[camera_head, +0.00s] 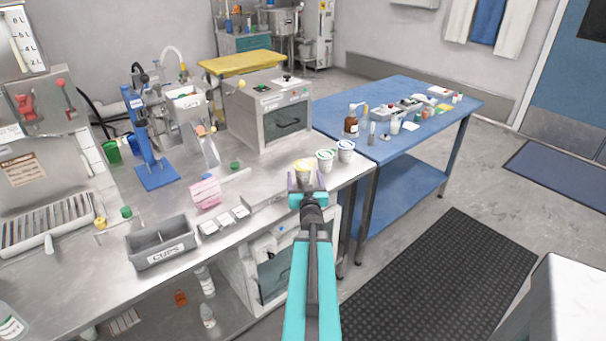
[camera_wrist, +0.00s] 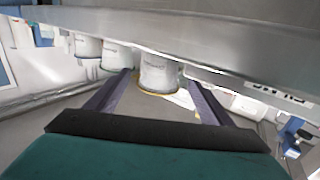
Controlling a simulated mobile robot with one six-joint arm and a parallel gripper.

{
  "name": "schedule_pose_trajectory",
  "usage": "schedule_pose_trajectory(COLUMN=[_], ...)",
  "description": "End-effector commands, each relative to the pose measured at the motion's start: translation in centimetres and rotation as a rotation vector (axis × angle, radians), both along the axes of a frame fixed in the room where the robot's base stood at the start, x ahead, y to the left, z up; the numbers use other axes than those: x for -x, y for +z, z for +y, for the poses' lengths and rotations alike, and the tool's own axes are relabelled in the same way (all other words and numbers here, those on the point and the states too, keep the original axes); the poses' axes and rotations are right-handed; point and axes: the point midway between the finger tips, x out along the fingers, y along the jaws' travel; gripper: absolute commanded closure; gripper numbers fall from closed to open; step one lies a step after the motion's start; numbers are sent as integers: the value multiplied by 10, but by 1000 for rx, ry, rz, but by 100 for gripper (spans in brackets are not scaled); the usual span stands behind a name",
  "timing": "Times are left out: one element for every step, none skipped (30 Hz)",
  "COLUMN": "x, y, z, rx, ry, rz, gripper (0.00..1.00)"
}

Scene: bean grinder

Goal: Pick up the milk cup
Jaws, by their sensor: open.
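Three white cups stand in a row at the right end of the steel counter in the head view: a yellow-rimmed cup (camera_head: 304,174), a green-rimmed cup (camera_head: 325,164) and a blue-rimmed cup (camera_head: 346,154). Their labels are too small to read, so I cannot tell which one is the milk cup. My gripper (camera_head: 306,184) is open in front of the yellow-rimmed cup. The wrist view is upside down. There the yellow-rimmed cup (camera_wrist: 158,70) shows between the two fingers, with gaps on both sides. The other two cups are to its left.
A steel oven-like machine (camera_head: 270,112) stands behind the cups. A pink card (camera_head: 205,193) and a grey bin marked CUPS (camera_head: 160,244) are to the left on the counter (camera_head: 262,190). A blue table (camera_head: 400,150) with small items stands at right.

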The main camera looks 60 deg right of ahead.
Motion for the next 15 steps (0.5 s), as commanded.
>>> schedule_pose_trajectory(x=[-2,-3,-4,-6,-7,-9,-10,-11,-13,-14,-15,-17,-19,-20,-22], y=[1,1,1,1,1,1,1,1,1,0,0,0,0,0,0], z=[-3,-4,-6,-8,-10,-12,-14,-16,-19,-20,-22,-25,-27,-28,-31], rx=[0,0,0,0,0,0,0,-1,-1,0,0,0,0,0,0], ry=[0,0,0,0,0,0,0,0,0,0,0,0,0,-1,-1], rz=[0,0,0,0,0,0,0,-1,-1,0,0,0,0,0,0], gripper=[25,25,25,25,25,25,25,25,25,25,25,25,25,25,25])
